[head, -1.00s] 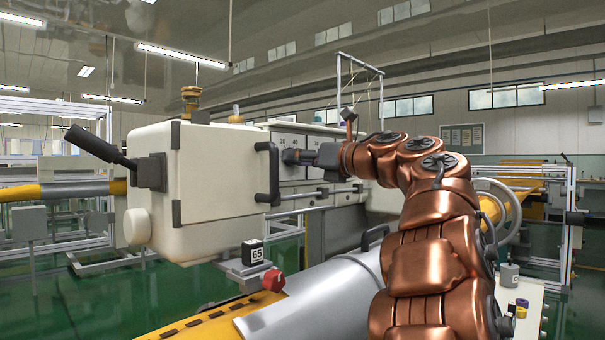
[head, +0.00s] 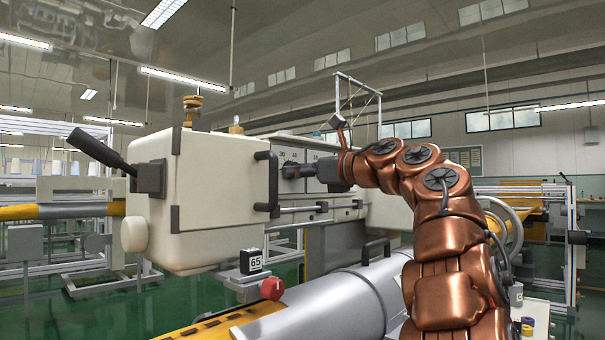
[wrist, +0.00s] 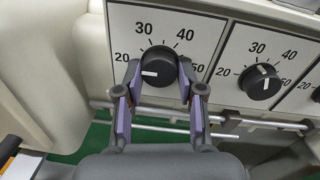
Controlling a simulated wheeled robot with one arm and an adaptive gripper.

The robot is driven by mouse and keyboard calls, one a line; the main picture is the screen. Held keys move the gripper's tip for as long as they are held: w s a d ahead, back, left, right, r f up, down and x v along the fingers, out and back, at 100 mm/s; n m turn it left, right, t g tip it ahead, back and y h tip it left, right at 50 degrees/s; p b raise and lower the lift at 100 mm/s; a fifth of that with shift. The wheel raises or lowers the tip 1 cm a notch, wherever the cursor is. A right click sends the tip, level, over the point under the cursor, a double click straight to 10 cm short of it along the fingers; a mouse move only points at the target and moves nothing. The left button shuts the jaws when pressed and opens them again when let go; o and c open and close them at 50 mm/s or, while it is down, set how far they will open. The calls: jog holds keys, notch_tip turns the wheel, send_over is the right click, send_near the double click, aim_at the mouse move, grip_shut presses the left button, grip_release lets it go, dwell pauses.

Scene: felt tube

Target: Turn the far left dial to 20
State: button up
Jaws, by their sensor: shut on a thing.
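The far left dial (wrist: 158,67) is a round black knob on a white panel (wrist: 190,28) marked 20, 30, 40 and 50. Its white mark lies on the left side of the knob and points left, close to the 20 label and slightly below it. My gripper (wrist: 159,72) has one finger on each side of this knob and is shut on it. In the head view my gripper (head: 308,171) reaches the panel (head: 290,155) from the right; the knob is mostly hidden there.
A second dial (wrist: 260,82) sits to the right, its mark pointing up near 30. A third dial is cut off at the right edge. A metal rail (wrist: 160,126) runs below the panels. A cream housing (head: 225,190) with a black handle stands left of them.

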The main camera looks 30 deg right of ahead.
jog(key=shift+d, duration=0.1)
jog(key=o, duration=1.1)
jog(key=shift+o, duration=0.2)
jog(key=shift+s, duration=0.15)
jog(key=v, duration=1.1)
jog(key=shift+s, duration=0.35)
jog(key=shift+d, duration=0.15)
